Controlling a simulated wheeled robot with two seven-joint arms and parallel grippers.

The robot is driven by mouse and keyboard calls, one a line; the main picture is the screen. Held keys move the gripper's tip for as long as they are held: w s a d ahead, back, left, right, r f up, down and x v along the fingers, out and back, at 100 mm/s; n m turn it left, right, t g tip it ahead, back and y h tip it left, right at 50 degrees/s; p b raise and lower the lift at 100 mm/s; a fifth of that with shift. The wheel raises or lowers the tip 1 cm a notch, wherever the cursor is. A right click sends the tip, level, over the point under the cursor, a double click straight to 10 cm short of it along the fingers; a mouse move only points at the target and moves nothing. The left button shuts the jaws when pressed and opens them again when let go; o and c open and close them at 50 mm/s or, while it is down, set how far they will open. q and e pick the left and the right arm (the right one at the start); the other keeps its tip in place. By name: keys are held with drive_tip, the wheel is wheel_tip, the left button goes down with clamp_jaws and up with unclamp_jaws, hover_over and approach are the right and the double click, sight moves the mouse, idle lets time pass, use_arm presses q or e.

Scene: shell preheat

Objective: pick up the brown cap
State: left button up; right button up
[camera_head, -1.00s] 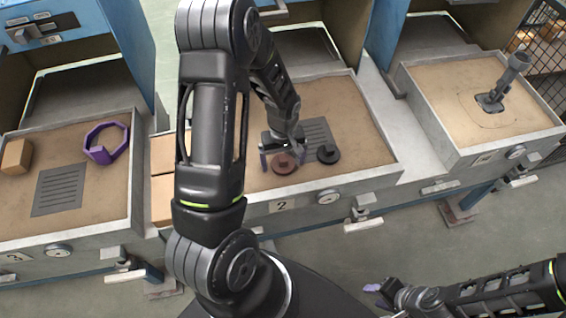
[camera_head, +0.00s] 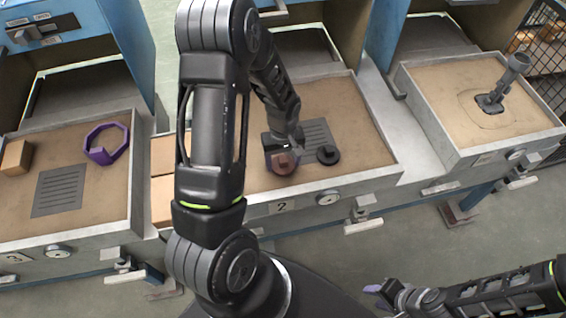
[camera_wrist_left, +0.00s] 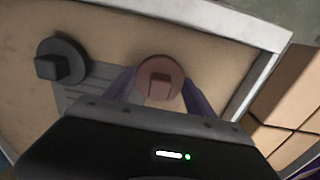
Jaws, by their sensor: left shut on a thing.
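The brown cap (camera_head: 284,163) is a reddish-brown disc with a raised block on top, in the middle tray marked 2. It also shows in the left wrist view (camera_wrist_left: 160,78). My left gripper (camera_head: 282,160) is at the cap, its purple fingers on either side of it; in the left wrist view my left gripper (camera_wrist_left: 160,92) is shut on the cap. Whether the cap is clear of the tray floor I cannot tell. My right gripper (camera_head: 382,290) is at the lower right, away from the trays; its opening is too small to judge.
A dark grey cap (camera_head: 328,155) lies just right of the brown cap, near a grey slotted plate (camera_head: 316,133). Brown blocks (camera_head: 163,190) stand at the tray's left. The left tray holds a purple octagonal ring (camera_head: 107,143); the right tray holds a grey handled part (camera_head: 503,84).

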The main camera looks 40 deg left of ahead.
sight(283, 159)
use_arm(q)
wheel_tip(283, 159, up, 10)
drive_tip(key=shift+b, duration=0.5)
idle(0.5)
